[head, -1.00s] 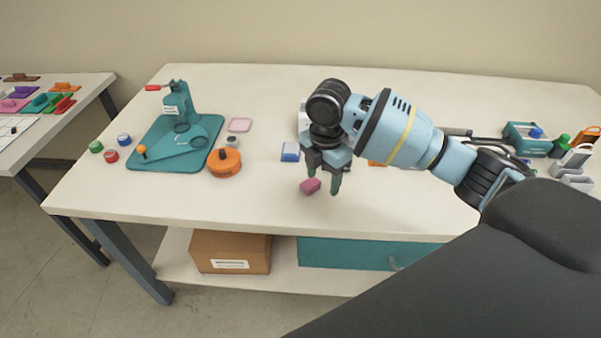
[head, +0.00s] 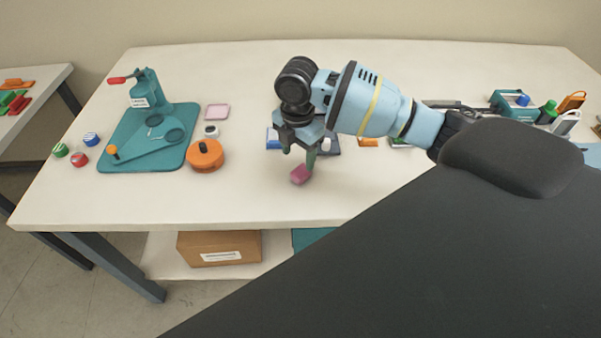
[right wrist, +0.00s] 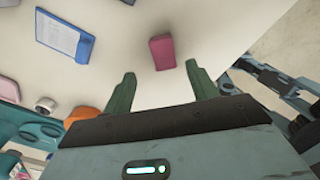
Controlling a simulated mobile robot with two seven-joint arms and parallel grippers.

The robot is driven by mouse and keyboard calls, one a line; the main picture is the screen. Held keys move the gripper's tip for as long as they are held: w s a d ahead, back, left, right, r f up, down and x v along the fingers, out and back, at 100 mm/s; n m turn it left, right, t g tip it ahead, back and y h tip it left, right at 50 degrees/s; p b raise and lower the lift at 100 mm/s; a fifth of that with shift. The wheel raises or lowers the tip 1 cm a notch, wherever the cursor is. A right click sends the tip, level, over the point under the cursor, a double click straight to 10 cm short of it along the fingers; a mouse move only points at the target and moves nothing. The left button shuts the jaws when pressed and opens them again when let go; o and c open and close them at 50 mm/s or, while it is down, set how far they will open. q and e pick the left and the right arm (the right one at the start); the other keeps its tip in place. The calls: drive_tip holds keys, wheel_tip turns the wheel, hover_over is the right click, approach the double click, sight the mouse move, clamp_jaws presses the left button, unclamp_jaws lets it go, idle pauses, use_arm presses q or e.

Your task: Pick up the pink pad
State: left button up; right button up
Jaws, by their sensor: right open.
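A small pink block-like pad (head: 300,174) lies on the white table, near its front edge. My right gripper (head: 299,157) is open and points down just above and behind it. In the right wrist view the pad (right wrist: 162,53) lies beyond the two green fingertips (right wrist: 160,75), roughly centred in the gap and apart from both. Nothing is in the jaws. A paler, flat pink square (head: 217,112) lies farther left, beside the teal press. My left gripper is not in view.
A blue-and-white item (head: 273,138) lies just left of my right gripper. The teal press (head: 150,125) and an orange round container (head: 205,155) stand to the left. Several tools crowd the far right. The table front around the pad is clear.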

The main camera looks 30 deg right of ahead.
sight(301, 170)
drive_tip(key=shift+s+d+f, duration=0.1)
drive_tip(key=shift+f, duration=0.2)
drive_tip(key=f, duration=0.3)
drive_tip(key=shift+s+d+f, duration=0.2)
drive_tip(key=shift+f, duration=0.55)
drive_tip(key=c, duration=1.1)
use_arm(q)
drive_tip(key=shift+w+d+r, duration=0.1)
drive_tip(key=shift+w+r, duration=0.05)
use_arm(e)
drive_tip(key=shift+r, duration=0.2)
